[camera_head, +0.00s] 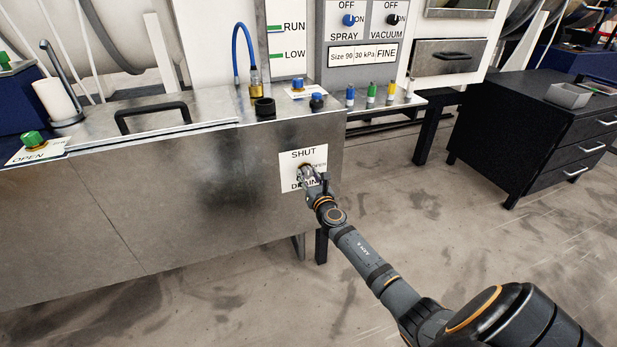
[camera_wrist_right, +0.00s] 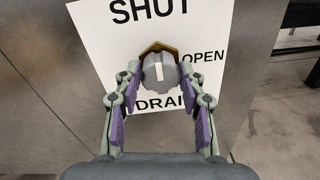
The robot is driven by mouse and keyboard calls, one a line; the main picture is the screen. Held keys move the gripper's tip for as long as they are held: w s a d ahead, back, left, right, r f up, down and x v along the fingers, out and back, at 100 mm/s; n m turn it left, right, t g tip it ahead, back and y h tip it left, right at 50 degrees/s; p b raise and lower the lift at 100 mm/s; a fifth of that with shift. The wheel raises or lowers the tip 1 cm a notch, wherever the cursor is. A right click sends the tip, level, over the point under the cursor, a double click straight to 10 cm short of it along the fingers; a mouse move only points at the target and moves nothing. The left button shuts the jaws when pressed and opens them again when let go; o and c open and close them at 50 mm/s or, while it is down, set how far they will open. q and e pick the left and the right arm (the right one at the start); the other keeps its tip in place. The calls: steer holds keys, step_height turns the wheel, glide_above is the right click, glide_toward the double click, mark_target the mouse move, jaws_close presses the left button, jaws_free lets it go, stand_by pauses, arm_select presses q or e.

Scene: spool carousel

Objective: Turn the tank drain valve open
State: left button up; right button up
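The drain valve has a round grey knob (camera_wrist_right: 160,72) with a white line on it and a brass-coloured part behind it. The line points up towards SHUT, tilted slightly left. The knob sits on a white label (camera_head: 303,157) on the front of the metal tank (camera_head: 170,190), with SHUT at the top, OPEN at the right and DRAIN below. My right gripper (camera_head: 307,172) has one fingertip on each side of the knob, and no clear gap shows there in the right wrist view (camera_wrist_right: 160,75). My left gripper is not in view.
The tank's top carries a black handle (camera_head: 152,115), a green knob (camera_head: 33,138) and a blue hose (camera_head: 236,50). A control panel (camera_head: 362,40) stands behind it. A black drawer cabinet (camera_head: 530,130) is at the right. The floor between is clear.

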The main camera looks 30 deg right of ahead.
steer(key=c, duration=0.6)
steer(key=shift+o, duration=0.2)
